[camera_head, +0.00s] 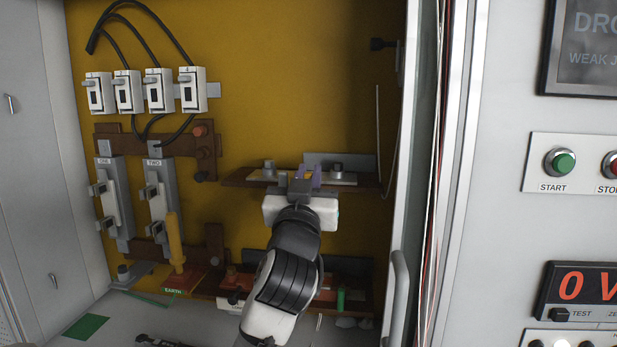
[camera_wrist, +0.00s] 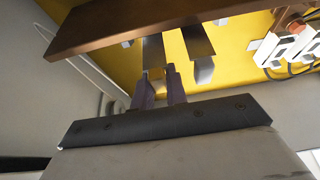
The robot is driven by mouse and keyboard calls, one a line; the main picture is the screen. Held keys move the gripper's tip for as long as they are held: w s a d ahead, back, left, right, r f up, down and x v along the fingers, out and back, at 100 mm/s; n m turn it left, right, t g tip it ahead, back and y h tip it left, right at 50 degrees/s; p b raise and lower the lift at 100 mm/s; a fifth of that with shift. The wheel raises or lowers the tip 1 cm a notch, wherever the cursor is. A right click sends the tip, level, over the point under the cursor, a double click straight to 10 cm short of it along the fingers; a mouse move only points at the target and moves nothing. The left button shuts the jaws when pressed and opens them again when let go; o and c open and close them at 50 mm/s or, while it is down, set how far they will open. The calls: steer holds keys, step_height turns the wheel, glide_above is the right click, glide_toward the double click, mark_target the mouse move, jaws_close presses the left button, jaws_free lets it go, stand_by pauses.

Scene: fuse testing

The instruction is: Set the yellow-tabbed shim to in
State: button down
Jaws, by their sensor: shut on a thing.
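My gripper (camera_head: 303,179) is at the upper brown bar, in the middle of the cabinet in the head view. In the wrist view its two purplish fingers (camera_wrist: 160,80) are close together, shut on a narrow piece at the end of a grey metal strip (camera_wrist: 153,50) under the brown bar. I take this piece as the yellow-tabbed shim; its tab is mostly hidden by the fingers, and its yellow is hard to tell from the yellow back panel. How deep the shim sits cannot be told.
The brown bar (camera_wrist: 95,28) runs close above the fingers. A second grey strip (camera_wrist: 198,45) hangs beside them. White fuse holders (camera_head: 153,90) and a yellow rod (camera_head: 175,243) are at the left. The cabinet's door edge (camera_head: 408,150) stands at the right.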

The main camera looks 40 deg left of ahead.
steer(key=shift+w+a, duration=0.45)
steer(key=shift+w, duration=0.3)
steer(key=shift+w+a, duration=0.45)
steer(key=shift+w, duration=0.25)
steer(key=c, duration=1.4)
jaws_free()
